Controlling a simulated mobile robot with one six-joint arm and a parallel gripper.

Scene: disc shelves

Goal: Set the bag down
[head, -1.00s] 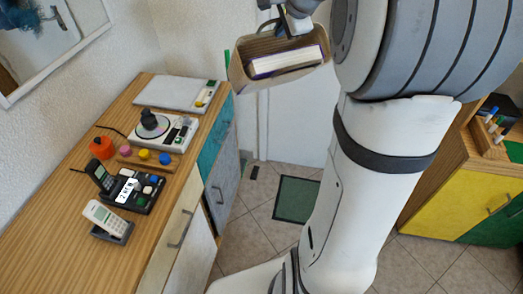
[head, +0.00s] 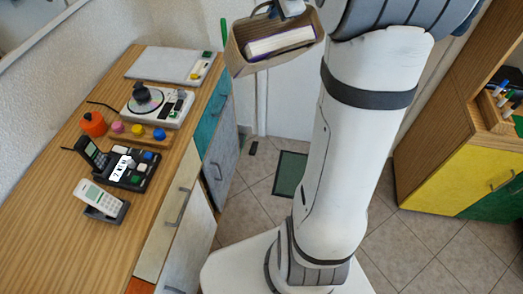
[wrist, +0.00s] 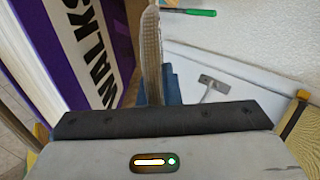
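The bag (head: 262,65) is an open-topped brown paper bag at the top of the head view. A white book with a purple edge (head: 280,42) lies inside it. My gripper (head: 289,8) is above the bag, partly cut off by the picture edge. In the wrist view, a pale handle strap (wrist: 152,50) runs up from my gripper (wrist: 152,100), which appears shut on it. The purple and white book (wrist: 75,45) with the letters "WALKS" shows at the left there. The bag hangs in the air, and its underside is hidden.
A wooden counter (head: 60,215) at the left holds a phone (head: 100,200), a black keypad device (head: 132,167), a joystick box (head: 158,105) and a white panel (head: 172,64). Its front part is clear. A yellow and green cabinet (head: 440,170) stands right. Tiled floor (head: 240,215) lies between.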

